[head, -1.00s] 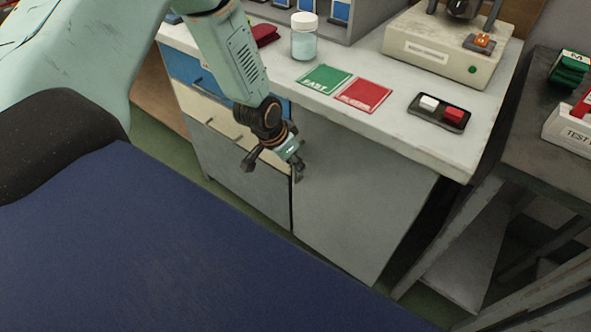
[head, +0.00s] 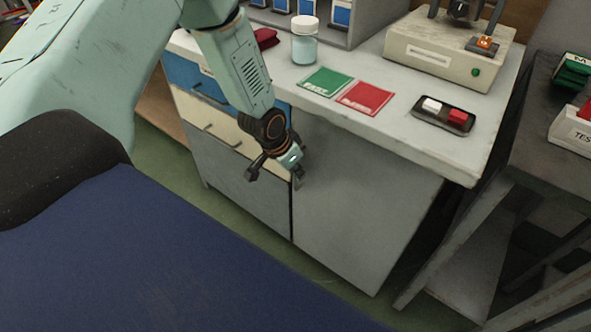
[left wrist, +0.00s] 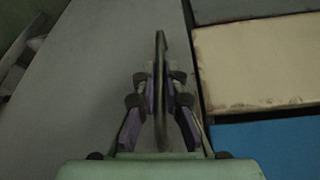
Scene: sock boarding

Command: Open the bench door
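The grey bench door (head: 360,215) is the large right-hand panel on the bench front. It looks shut, flush beside the dark seam at its left edge. My left gripper (head: 276,176) is at the door's upper left corner, fingers spread and pointing down toward the front. In the left wrist view, a thin upright handle (left wrist: 160,70) stands out from the door panel (left wrist: 90,80), between the two fingers of my left gripper (left wrist: 162,92). The fingers flank the handle; firm contact is not visible. My right gripper is not in view.
Cream drawer (head: 222,132) and blue drawer (head: 198,80) are left of the door. A dark side table (head: 545,150) stands right. Green floor before the door is clear.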

